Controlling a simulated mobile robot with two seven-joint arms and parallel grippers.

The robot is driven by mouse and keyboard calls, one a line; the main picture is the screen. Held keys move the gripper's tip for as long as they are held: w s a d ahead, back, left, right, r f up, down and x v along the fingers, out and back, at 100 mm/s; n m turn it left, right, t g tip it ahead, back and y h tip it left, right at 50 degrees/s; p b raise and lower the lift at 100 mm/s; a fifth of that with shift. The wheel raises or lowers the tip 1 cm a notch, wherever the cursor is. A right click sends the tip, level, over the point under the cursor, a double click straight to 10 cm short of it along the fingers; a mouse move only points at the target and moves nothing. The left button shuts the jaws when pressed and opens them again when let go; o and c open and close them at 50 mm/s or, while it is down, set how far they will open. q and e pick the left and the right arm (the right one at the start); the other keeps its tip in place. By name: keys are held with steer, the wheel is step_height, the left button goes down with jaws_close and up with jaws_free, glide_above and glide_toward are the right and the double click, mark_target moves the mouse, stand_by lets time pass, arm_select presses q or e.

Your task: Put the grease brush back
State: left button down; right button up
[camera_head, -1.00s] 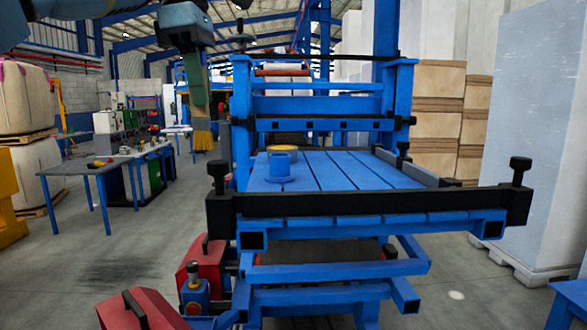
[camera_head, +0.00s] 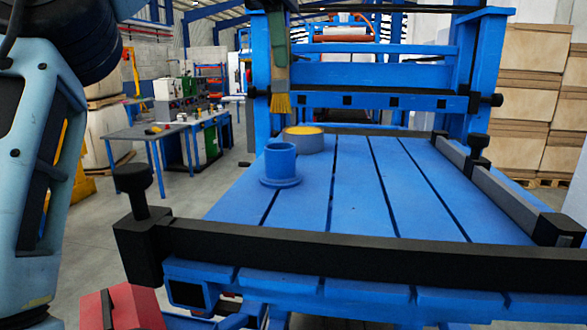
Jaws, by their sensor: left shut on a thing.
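My right gripper is not in view.
A black bar (camera_head: 350,255) with an upright knob (camera_head: 133,180) runs along the table's front edge. A blue frame with a crossbeam (camera_head: 360,101) stands at the back. Grey rails (camera_head: 500,190) line the right side. The slatted surface right of the holder is clear.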

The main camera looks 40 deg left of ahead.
mark_target(281, 114)
arm_select(q)
steer(key=shift+s+f, duration=0.1)
steer(key=shift+s, duration=0.2)
steer(key=shift+f, duration=0.3)
steer(key=shift+w+f, duration=0.15)
steer(key=shift+f, duration=2.6)
steer(key=shift+f, duration=1.85)
steer(key=shift+f, duration=0.1)
steer(key=c, duration=1.3)
jaws_free()
